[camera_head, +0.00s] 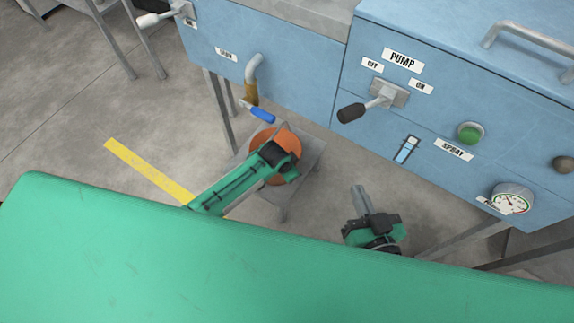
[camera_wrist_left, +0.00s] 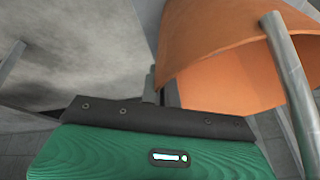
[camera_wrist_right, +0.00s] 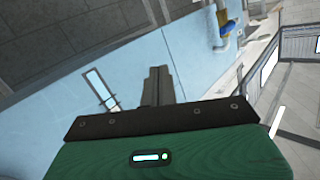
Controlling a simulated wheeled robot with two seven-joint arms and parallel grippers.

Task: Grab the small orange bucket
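The small orange bucket (camera_head: 263,139) sits on a small grey stand (camera_head: 310,150) under the drain pipe. My left gripper (camera_head: 284,137) is over it and hides part of it. In the left wrist view the bucket (camera_wrist_left: 215,50) fills the upper right. I cannot tell whether that finger touches the bucket. My right gripper (camera_head: 361,198) is shut and empty, right of the stand; its closed fingers show in the right wrist view (camera_wrist_right: 157,85).
A blue machine (camera_head: 300,85) with a pump lever (camera_head: 365,106), a green button (camera_head: 470,132) and a gauge (camera_head: 512,199) stands behind. A drain pipe with a blue-handled valve (camera_head: 258,111) hangs close above the bucket. A yellow stripe (camera_head: 148,170) marks open floor at left.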

